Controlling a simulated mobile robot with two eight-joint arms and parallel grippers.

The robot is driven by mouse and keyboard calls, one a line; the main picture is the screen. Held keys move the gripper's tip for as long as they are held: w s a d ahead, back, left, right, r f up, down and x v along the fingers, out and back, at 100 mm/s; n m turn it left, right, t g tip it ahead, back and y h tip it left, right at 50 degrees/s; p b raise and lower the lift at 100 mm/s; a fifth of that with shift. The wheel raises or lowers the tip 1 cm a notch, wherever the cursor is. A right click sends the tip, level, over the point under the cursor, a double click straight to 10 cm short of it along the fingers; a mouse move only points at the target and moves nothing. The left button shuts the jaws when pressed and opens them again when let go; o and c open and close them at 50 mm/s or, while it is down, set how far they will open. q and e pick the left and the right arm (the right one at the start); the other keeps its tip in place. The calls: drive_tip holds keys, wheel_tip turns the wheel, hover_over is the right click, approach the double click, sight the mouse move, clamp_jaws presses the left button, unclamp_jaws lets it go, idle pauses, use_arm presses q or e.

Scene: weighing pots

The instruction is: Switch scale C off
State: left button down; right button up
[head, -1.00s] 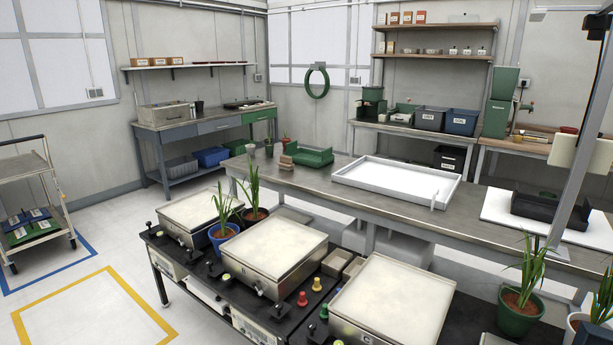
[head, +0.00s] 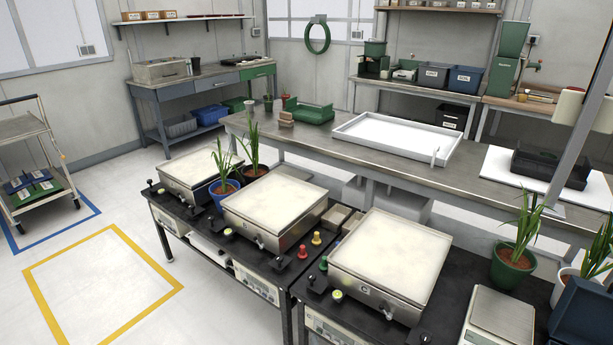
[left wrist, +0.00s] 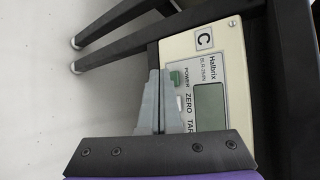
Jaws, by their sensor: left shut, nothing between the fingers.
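In the left wrist view, the pale control panel of scale C (left wrist: 213,55) fills the middle, marked C and Halbrix. A green power switch (left wrist: 176,79) sits near its left edge beside the word POWER. The grey display (left wrist: 210,107) looks blank. My left gripper (left wrist: 160,73) is shut and empty, with its fingertips right beside the green switch; I cannot tell whether they touch it. Part of the button row is hidden behind the fingers. In the head view, several large scales with pale tops stand on black benches; the nearest one (head: 392,255) has a panel (head: 335,328) below its front edge. My right gripper is not in view.
Dark bench legs (left wrist: 118,20) lie beyond the panel in the left wrist view. In the head view, potted plants (head: 514,255), a small scale (head: 500,318) and a blue case (head: 580,312) stand at the right.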

use_arm(q)
drive_tip(key=shift+s+a, duration=0.1)
drive_tip(key=shift+s, duration=0.05)
drive_tip(key=s+a, duration=0.1)
drive_tip(key=s, duration=0.1)
drive_tip(key=s+a, duration=0.2)
drive_tip(key=shift+s+a+b, duration=0.2)
drive_tip(key=shift+s+b, duration=0.1)
drive_tip(key=shift+b, duration=0.05)
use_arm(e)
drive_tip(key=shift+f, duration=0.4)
